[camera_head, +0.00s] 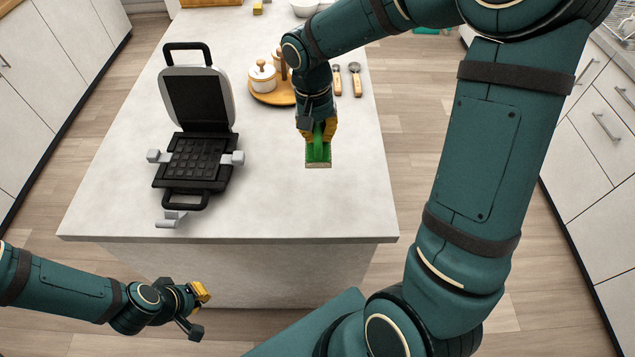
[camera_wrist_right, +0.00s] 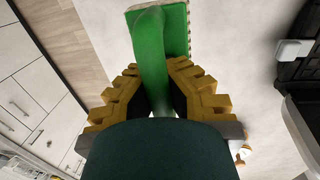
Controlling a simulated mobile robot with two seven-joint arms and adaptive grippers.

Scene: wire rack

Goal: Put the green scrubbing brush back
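The green scrubbing brush (camera_head: 318,153) is in my right gripper (camera_head: 318,128), over the right part of the pale island counter (camera_head: 270,205). Its bristle block points toward the front edge. In the right wrist view the brush's green handle (camera_wrist_right: 151,55) runs between the yellow fingers of the right gripper (camera_wrist_right: 152,88), which are closed in on both sides of it. I cannot tell whether the bristles touch the counter. My left gripper (camera_head: 200,296) hangs low in front of the island, away from everything; its opening is not clear.
An open waffle maker (camera_head: 197,160) stands on the counter's left. A round wooden tray (camera_head: 268,97) with white lidded jars (camera_head: 262,76) and two wooden-handled utensils (camera_head: 347,80) lie behind the brush. The counter's front middle is clear. Cabinets (camera_head: 600,150) stand at the right.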

